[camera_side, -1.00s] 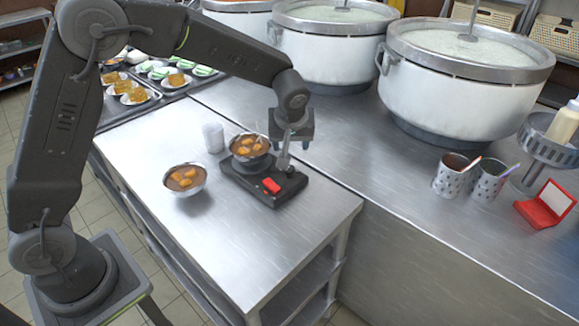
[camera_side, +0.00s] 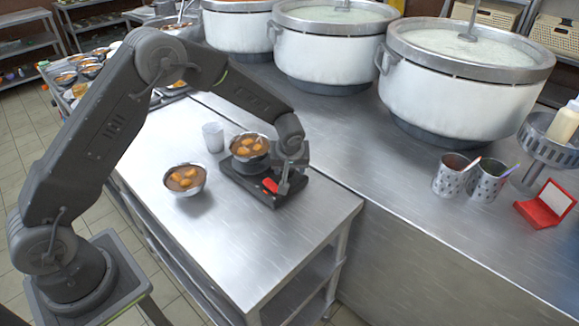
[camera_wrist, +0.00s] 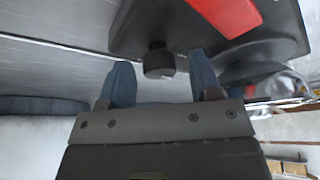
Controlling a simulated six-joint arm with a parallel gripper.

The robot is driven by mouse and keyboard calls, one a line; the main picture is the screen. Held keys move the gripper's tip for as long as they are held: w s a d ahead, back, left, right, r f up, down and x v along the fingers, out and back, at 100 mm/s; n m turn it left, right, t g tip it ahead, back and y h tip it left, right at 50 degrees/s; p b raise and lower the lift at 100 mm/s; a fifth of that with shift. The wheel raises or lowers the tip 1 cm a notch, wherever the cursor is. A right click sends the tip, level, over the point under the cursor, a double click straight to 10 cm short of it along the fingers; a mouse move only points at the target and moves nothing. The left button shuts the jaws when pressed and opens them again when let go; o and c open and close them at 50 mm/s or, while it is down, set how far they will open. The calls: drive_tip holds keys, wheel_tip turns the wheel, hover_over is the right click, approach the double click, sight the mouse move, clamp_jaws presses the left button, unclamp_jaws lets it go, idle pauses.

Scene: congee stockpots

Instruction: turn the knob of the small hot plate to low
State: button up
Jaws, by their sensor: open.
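The small black hot plate (camera_side: 238,183) stands on the steel counter, with a red part on its top and a metal bowl of orange pieces in brown liquid (camera_side: 249,146) on its burner. It fills the top of the wrist view (camera_wrist: 150,25). Its dark round knob (camera_wrist: 159,60) juts from its edge there. My gripper (camera_wrist: 161,78) is open, one finger on each side of the knob in the picture. I cannot tell whether they touch it. In the side view my gripper (camera_side: 284,187) is at the hot plate's right end and hides the knob.
A second bowl (camera_side: 185,180) stands left of the hot plate, and a clear cup (camera_side: 213,137) behind it. Large stockpots (camera_side: 460,92) line the back. Perforated metal holders (camera_side: 451,176) and an open red box (camera_side: 546,205) are at right. The counter's front is clear.

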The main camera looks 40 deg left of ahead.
drive_tip(key=shift+c, duration=0.3)
drive_tip(key=c, duration=0.9)
drive_tip(key=shift+o, duration=0.2)
drive_tip(key=shift+m, duration=0.4)
drive_tip(key=m+h, duration=0.1)
drive_tip(key=m, duration=0.2)
drive_tip(key=m+t+h, duration=0.1)
drive_tip(key=m, duration=0.1)
drive_tip(key=shift+a+m, duration=0.1)
drive_tip(key=shift+m, duration=0.3)
drive_tip(key=shift+a+m+h, duration=0.1)
drive_tip(key=shift+m+h, duration=0.6)
drive_tip(key=shift+m, duration=0.95)
drive_tip(key=shift+m+h, duration=0.7)
drive_tip(key=shift+m, duration=0.95)
